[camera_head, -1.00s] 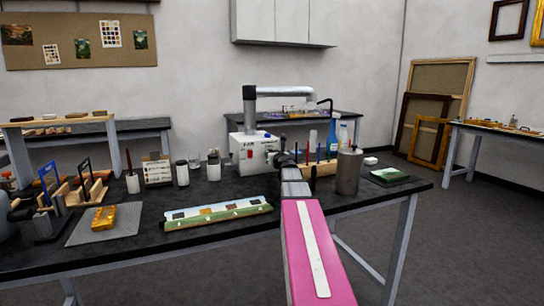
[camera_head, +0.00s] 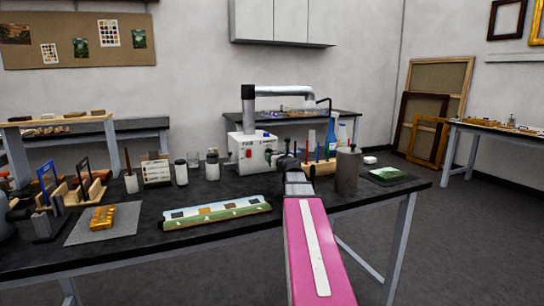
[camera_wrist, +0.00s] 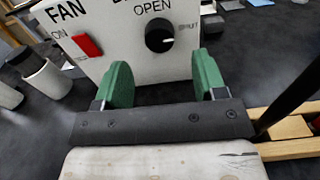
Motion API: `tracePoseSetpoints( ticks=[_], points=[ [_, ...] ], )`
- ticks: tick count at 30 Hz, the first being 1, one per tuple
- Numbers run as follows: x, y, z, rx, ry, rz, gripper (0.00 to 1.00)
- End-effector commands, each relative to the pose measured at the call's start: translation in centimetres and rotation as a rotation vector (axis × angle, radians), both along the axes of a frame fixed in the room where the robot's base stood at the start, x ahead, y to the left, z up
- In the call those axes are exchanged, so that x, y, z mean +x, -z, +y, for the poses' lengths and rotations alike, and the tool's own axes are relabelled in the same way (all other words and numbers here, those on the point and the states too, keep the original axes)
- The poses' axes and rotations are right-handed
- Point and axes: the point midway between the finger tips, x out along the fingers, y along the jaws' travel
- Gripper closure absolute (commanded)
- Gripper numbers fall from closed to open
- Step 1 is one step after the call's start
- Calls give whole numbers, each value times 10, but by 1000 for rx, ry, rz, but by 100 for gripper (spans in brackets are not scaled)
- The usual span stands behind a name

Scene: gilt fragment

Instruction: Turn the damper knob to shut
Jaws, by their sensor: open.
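The damper knob (camera_wrist: 160,38) is a round black knob on the front of a white fan box (camera_head: 247,154). Its white pointer line points right, toward the SHUT mark, with OPEN printed above the knob. My gripper (camera_wrist: 165,80) has two green finger pads, which are apart with nothing between them. In the wrist view the fingers stand below the knob, one toward each side of it, and the knob shows in the gap. They do not appear to touch it.
A red fan switch (camera_wrist: 87,45) is left of the knob. A wooden rack (camera_head: 325,168) of tools, a grey canister (camera_head: 347,170) and a blue bottle (camera_head: 331,136) stand to the right. A painted strip (camera_head: 216,212) lies on the bench in front, left of my arm.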

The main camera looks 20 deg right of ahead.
Motion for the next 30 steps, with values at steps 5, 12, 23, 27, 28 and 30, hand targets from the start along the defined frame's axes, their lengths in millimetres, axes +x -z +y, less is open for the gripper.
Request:
tracePoseSetpoints(
  ticks=[5,12,23,27,28,30],
  points=[
    [-39,0,1,1,0,0,36],
    [-57,0,-1,1,0,0,36],
    [-57,0,-2,1,-1,0,36],
    [-57,0,-2,1,-1,0,36],
    [-57,0,-2,1,-1,0,36],
    [-57,0,-1,1,-1,0,36]
  ],
)
